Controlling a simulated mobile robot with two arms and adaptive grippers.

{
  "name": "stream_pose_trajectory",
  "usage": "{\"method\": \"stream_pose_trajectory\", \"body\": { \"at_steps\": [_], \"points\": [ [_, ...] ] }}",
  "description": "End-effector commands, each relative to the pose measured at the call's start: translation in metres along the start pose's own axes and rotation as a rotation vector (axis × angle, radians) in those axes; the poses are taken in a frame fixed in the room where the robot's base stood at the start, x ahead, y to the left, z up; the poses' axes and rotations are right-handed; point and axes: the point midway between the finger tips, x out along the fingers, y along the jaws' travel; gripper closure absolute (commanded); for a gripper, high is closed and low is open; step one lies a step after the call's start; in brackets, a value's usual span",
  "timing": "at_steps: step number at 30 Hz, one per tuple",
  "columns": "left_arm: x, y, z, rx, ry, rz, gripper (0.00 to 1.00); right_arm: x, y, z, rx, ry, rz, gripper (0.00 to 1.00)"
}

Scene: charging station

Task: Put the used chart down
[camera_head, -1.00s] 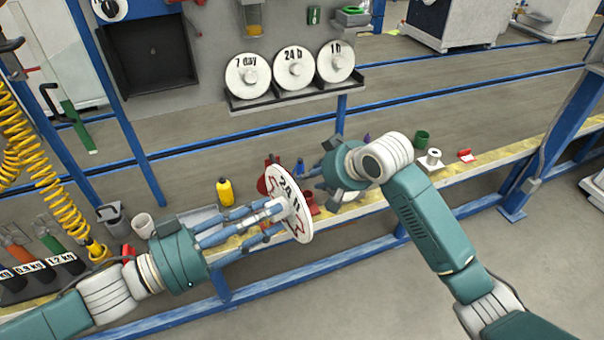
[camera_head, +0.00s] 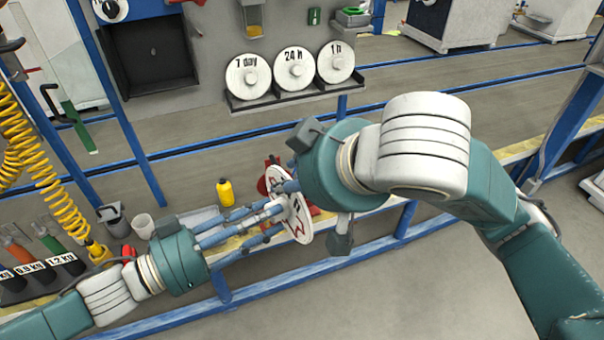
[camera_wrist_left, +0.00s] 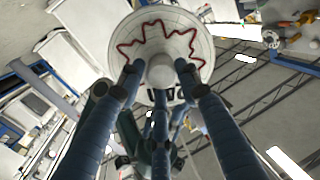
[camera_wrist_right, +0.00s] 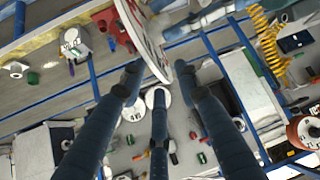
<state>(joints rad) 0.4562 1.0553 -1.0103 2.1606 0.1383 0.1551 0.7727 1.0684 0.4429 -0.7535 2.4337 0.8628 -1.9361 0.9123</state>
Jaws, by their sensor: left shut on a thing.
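The used chart (camera_head: 298,226), a white disc with a red trace, is held upright above the bench by my left gripper (camera_head: 278,211). The left fingers are shut at its central hub; the traced face and hub show in the left wrist view (camera_wrist_left: 160,28). My right gripper (camera_wrist_right: 158,76) is open, its fingers spread close to the chart. In the right wrist view the chart (camera_wrist_right: 146,38) is nearly edge-on, its rim reaching toward the space between those fingertips. Contact cannot be told. In the head view the right wrist hides part of the chart and fingers.
Three chart discs stand on a wall shelf, marked 7 day (camera_head: 248,76), 24 h (camera_head: 294,68) and 1 h (camera_head: 335,62). A yellow bottle (camera_head: 226,192) and a white cup (camera_head: 143,226) stand on the bench. A dark open box (camera_head: 150,62) is on the panel.

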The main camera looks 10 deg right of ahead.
Motion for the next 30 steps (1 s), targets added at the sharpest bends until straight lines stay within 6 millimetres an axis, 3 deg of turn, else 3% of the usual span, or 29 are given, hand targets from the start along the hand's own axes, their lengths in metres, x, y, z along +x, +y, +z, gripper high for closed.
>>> {"method": "stream_pose_trajectory", "body": {
  "at_steps": [9, 15, 27, 28, 30],
  "points": [
    [0.000, 0.000, -0.001, 0.000, 0.001, 0.001, 1.00, 0.062, 0.000, 0.001, 0.002, -0.004, 0.000, 0.68],
    [0.000, 0.000, -0.001, 0.000, 0.001, 0.001, 1.00, 0.086, 0.000, 0.000, 0.002, -0.001, 0.000, 0.68],
    [0.000, 0.000, -0.001, 0.000, 0.001, 0.001, 1.00, 0.094, 0.000, -0.001, 0.000, 0.000, -0.001, 0.68],
    [0.000, 0.000, -0.001, 0.000, 0.001, 0.001, 1.00, 0.094, 0.000, -0.001, 0.000, 0.000, -0.001, 0.70],
    [0.000, 0.000, -0.001, 0.000, 0.001, 0.001, 1.00, 0.094, 0.000, -0.001, 0.000, 0.000, -0.001, 0.84]
  ]
}}
